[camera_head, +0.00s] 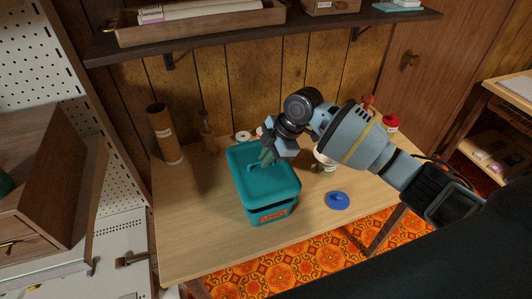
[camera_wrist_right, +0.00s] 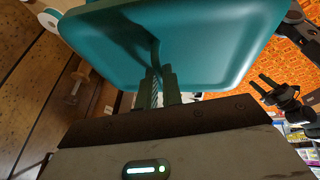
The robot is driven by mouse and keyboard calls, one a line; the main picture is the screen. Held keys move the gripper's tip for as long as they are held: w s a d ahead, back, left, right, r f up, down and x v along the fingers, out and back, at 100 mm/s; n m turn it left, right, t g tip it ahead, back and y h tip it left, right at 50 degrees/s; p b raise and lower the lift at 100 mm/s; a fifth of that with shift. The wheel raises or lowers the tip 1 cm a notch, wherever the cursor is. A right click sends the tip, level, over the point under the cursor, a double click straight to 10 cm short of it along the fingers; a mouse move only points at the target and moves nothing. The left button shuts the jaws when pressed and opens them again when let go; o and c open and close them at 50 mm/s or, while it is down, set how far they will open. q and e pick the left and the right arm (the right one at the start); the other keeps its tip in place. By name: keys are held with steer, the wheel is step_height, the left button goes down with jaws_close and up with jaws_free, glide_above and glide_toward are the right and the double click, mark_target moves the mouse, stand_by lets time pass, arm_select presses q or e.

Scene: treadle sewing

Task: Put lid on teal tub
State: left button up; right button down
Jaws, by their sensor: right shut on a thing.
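The teal lid (camera_head: 272,184) is over the teal tub (camera_head: 256,219), which stands on the table with an orange label on its front. A dark gap shows between the lid's front rim and the tub; I cannot tell whether they touch at the back. My right gripper (camera_head: 266,156) is shut on the lid's handle. In the right wrist view the gripper's fingers (camera_wrist_right: 162,84) pinch the handle, and the lid (camera_wrist_right: 205,40) fills the upper part. What looks like my left gripper (camera_wrist_right: 268,90) is at the right of that view, fingers apart and empty.
On the wooden table (camera_head: 200,245), a blue lid (camera_head: 337,200) lies right of the tub. A brown cylinder (camera_head: 164,133) and a wooden stand (camera_head: 208,132) are at the back left. A red-topped jar (camera_head: 391,123) is at the back right. A shelf (camera_head: 345,22) hangs above.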

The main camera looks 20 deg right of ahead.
mark_target(269, 166)
arm_select(q)
steer(key=shift+s+d+f+b, duration=0.1)
steer(key=shift+s+f+b, duration=0.5)
steer(key=shift+s+f, duration=0.3)
arm_select(e)
steer(key=shift+f, duration=2.6)
arm_select(q)
steer(key=shift+w, duration=0.1)
arm_select(e)
steer(key=c, duration=1.5)
jaws_free()
steer(key=v, duration=0.7)
steer(key=shift+r, duration=0.1)
arm_select(q)
steer(key=shift+w+r, duration=0.2)
steer(key=shift+w, duration=0.05)
arm_select(e)
steer(key=shift+d+r, duration=0.2)
steer(key=shift+r, duration=0.1)
arm_select(q)
steer(key=shift+s, duration=0.1)
arm_select(e)
steer(key=shift+s, duration=0.1)
